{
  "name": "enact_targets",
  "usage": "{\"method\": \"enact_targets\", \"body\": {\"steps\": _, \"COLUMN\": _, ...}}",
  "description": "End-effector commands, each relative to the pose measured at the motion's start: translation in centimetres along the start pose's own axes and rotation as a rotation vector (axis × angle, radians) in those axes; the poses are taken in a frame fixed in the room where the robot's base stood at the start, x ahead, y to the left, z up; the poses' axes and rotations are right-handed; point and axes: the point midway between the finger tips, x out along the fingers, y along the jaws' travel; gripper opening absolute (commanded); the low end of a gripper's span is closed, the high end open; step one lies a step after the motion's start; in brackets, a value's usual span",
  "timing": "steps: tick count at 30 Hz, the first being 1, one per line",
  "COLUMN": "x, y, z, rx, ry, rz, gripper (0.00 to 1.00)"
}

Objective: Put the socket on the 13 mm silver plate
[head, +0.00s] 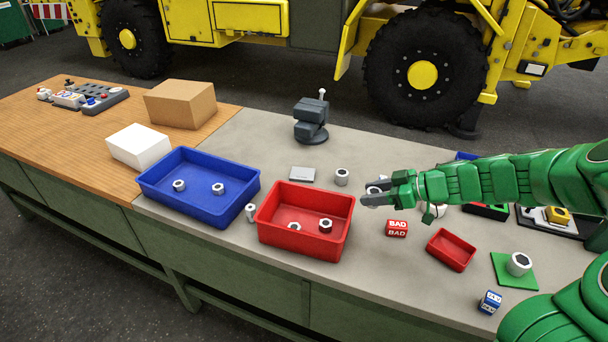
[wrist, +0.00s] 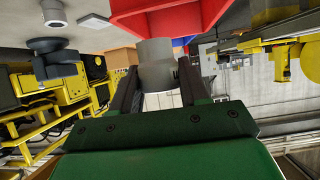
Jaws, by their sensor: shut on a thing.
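My gripper (head: 368,193) is shut on a grey cylindrical socket (wrist: 155,66), held in the air to the right of the red bin. In the head view the held socket (head: 374,190) is partly hidden by the fingers. A small flat silver plate (head: 302,174) lies bare on the bench behind the red bin, left of my gripper. It also shows in the wrist view (wrist: 94,20). I cannot read any size on it. Another socket (head: 342,177) stands upright on the bench between the plate and my gripper.
A blue bin (head: 155,196) and a red bin (head: 285,240) each hold two sockets. Another socket (head: 250,213) stands between them. A grey vise (head: 311,122) stands behind the plate. A red BAD block (head: 397,228), a small red tray (head: 451,250) and a green mat (head: 502,276) with a socket are on the right.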

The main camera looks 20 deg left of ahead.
Motion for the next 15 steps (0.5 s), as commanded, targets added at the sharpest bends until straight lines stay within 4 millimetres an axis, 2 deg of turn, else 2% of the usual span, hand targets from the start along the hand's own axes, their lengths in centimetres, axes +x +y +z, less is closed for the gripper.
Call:
{"method": "enact_targets", "body": {"steps": 3, "x": 2.7, "y": 1.9, "z": -0.8, "rx": -0.006, "ry": -0.005, "rz": -0.008, "gripper": 0.09}}
{"method": "enact_targets", "body": {"steps": 9, "x": 7.9, "y": 4.3, "z": -3.2, "rx": -0.023, "ry": -0.005, "rz": -0.035, "gripper": 0.09}}
{"method": "enact_targets", "body": {"steps": 15, "x": 13.3, "y": 5.5, "z": -6.3, "rx": -0.044, "ry": -0.004, "rz": -0.071, "gripper": 0.09}}
